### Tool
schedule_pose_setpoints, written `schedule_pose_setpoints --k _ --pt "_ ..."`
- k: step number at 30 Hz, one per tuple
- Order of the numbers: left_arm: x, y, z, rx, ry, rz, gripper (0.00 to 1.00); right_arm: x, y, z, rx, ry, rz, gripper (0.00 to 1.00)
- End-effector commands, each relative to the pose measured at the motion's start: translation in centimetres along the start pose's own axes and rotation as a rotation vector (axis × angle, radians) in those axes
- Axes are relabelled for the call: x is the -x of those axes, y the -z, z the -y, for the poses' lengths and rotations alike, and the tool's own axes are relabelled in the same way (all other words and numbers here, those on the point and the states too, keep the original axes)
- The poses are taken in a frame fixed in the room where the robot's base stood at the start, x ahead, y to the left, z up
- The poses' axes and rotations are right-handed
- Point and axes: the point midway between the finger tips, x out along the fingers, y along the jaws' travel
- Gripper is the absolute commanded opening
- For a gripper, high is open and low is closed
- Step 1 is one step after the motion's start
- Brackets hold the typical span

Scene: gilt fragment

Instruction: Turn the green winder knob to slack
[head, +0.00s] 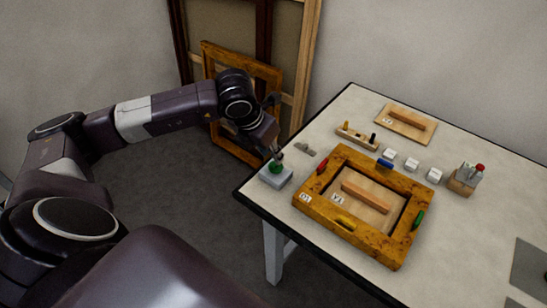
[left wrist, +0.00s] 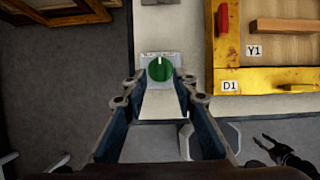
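The green winder knob (head: 276,167) sits on a small pale grey block (head: 276,179) at the table's near left corner. In the left wrist view the round knob (left wrist: 160,69) has a white mark pointing up toward the picture's top. My left gripper (head: 277,157) is pointed down over the knob. In the left wrist view its two fingers (left wrist: 160,82) are apart, one on each side of the knob, with a gap to it; contact is not visible. My right gripper (left wrist: 268,153) shows at the lower right of that view, fingers apart and empty.
A gilt frame (head: 309,202) marked D1 lies right of the knob, with coloured clips and a Y1 panel inside. White cubes (head: 411,164), a peg block (head: 357,137) and a tool holder (head: 461,186) stand behind. Another frame (head: 273,75) leans at the wall.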

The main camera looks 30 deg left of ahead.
Motion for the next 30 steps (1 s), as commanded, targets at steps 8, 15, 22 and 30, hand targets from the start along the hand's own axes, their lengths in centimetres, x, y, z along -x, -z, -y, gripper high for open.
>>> schedule_pose_setpoints --k 8,15,22,30 --pt "5.7 0.0 0.0 -0.002 -0.002 0.002 0.26 0.0 0.0 0.1 -0.001 0.001 0.0 0.4" --pt "7.6 0.0 0.0 0.0 0.0 0.0 0.26 0.0 0.0 0.1 -0.001 0.002 0.0 0.4" --pt "7.7 0.1 0.0 0.001 0.0 -0.001 0.26 0.0 0.0 0.2 -0.001 0.002 0.0 0.4" --pt "7.7 0.0 0.0 0.0 0.0 -0.001 0.26 0.0 0.0 0.2 -0.001 0.002 0.0 0.4"
